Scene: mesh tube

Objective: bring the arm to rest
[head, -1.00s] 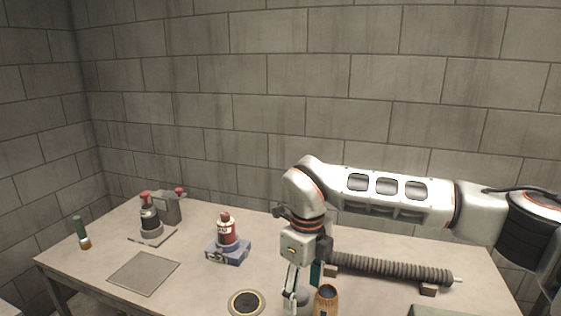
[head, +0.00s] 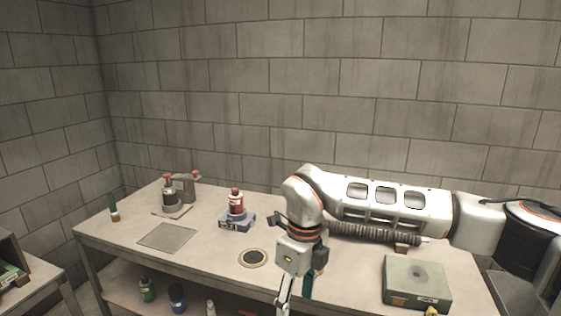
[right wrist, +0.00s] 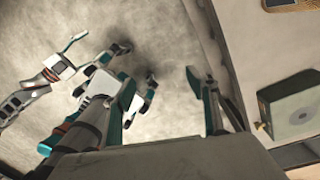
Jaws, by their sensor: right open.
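My right arm comes in from the right in the head view, bent down at the wrist. My right gripper (head: 284,303) points down by the bench's front edge, its tips near the bottom of the picture. In the right wrist view, the right gripper (right wrist: 163,80) has its fingers apart with nothing between them, over the grey floor (right wrist: 175,35).
Bottles (head: 147,290) stand on the lower shelf.

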